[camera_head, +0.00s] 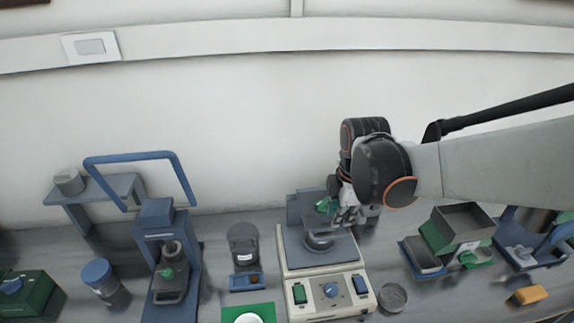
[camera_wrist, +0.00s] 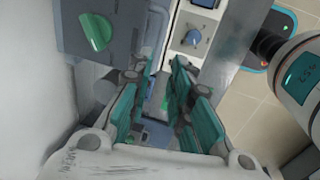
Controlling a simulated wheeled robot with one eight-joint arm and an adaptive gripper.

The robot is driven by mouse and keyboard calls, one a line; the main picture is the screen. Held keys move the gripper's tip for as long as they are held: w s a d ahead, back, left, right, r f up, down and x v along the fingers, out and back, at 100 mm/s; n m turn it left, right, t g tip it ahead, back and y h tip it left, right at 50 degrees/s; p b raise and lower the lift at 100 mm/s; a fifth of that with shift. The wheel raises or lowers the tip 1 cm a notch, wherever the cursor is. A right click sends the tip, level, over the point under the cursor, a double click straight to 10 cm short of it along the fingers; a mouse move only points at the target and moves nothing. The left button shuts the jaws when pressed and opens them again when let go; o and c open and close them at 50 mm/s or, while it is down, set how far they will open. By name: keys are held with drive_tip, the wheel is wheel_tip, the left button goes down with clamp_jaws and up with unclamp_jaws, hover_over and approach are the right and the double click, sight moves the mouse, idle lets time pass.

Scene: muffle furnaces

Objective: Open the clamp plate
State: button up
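The machine has a beige base (camera_head: 327,291) with a blue knob and switches on its front panel. Its blue-grey clamp plate (camera_head: 312,198) stands raised at the back, with a green half-round handle (camera_head: 325,205). In the wrist view the plate (camera_wrist: 75,30) fills the upper left, with its green handle (camera_wrist: 97,33) on it. My gripper (camera_head: 345,213) is beside the plate's right side, partly covering it. In the wrist view my gripper (camera_wrist: 160,78) has its teal-padded fingers apart with nothing seen held between them. I cannot tell whether a finger touches the plate.
A blue press (camera_head: 168,250) stands to the left, with a dark jar (camera_head: 243,246) between. A round dish (camera_head: 392,297) sits close to the base's right. A green and grey box (camera_head: 457,230) stands further right. The wall is close behind.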

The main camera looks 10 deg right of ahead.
sight(332, 237)
drive_tip(key=f, duration=0.3)
drive_tip(key=w+f+b, duration=0.1)
drive_tip(key=f, duration=0.2)
drive_tip(key=w+f+b, duration=0.1)
drive_tip(key=f, duration=0.3)
drive_tip(key=shift+c, duration=0.6)
clamp_jaws()
